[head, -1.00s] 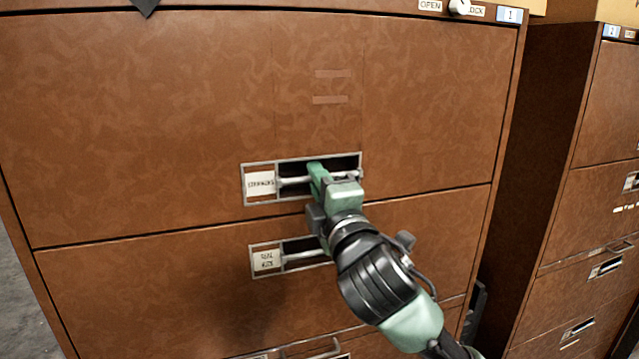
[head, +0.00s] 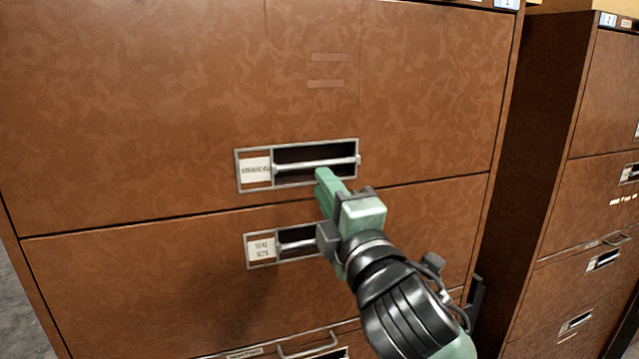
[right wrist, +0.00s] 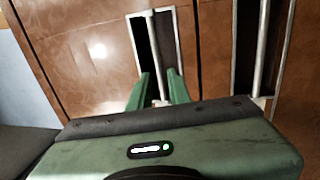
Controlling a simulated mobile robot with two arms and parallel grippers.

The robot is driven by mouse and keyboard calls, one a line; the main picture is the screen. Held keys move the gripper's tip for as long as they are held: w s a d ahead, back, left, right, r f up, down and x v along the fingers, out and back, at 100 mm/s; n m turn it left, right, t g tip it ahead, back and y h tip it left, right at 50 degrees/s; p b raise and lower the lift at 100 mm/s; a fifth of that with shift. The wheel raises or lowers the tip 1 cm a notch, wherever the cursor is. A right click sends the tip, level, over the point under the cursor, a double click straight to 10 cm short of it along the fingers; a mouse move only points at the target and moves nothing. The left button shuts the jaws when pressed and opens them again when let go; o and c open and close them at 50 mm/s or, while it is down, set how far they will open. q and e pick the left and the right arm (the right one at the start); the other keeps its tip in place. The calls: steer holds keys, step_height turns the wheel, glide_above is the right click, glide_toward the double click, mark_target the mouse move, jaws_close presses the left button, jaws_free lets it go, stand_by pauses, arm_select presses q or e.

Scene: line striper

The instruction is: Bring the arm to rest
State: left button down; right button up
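My right gripper (head: 328,182) is green and black and stands in front of the filing cabinet (head: 130,110), its tips just below the upper handle (head: 318,163) in the head view. The right wrist view shows its two green fingers (right wrist: 157,88) apart, with nothing held. A pale handle bar (right wrist: 153,55) shows between and beyond them; I cannot tell how far off it is. The lower handle (head: 296,244) is partly hidden by the gripper in the head view. Both drawers look shut. My left gripper is out of view.
A second brown cabinet (head: 590,110) stands at the right, beyond a dark gap. Another drawer handle (head: 307,347) sticks out at the bottom. Grey floor (head: 22,300) shows at the lower left.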

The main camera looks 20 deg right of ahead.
steer(key=shift+s, duration=0.1)
stand_by(0.3)
steer(key=s+d+f+m+g, duration=0.1)
steer(key=s+f+m+g, duration=0.15)
steer(key=f, duration=0.75)
steer(key=s+d+f+m+g, duration=0.15)
steer(key=f+m+g, duration=0.25)
steer(key=f, duration=0.7)
steer(key=s+f+m+g, duration=0.2)
steer(key=f+m+g, duration=0.1)
steer(key=f, duration=0.7)
steer(key=s+d+f+m+g, duration=0.2)
steer(key=s+f+m+g, duration=0.5)
steer(key=s+f, duration=1.25)
steer(key=s+f+g+b, duration=0.1)
steer(key=s+f, duration=0.1)
steer(key=f, duration=1.2)
steer(key=s+f+g, duration=0.1)
steer(key=s+f, duration=0.1)
steer(key=f, duration=1.1)
steer(key=s+d+f, duration=0.2)
steer(key=s+f, duration=1.4)
steer(key=shift+d+g+h+b, duration=0.25)
steer(key=shift+g+h+b, duration=0.15)
steer(key=shift+g, duration=0.05)
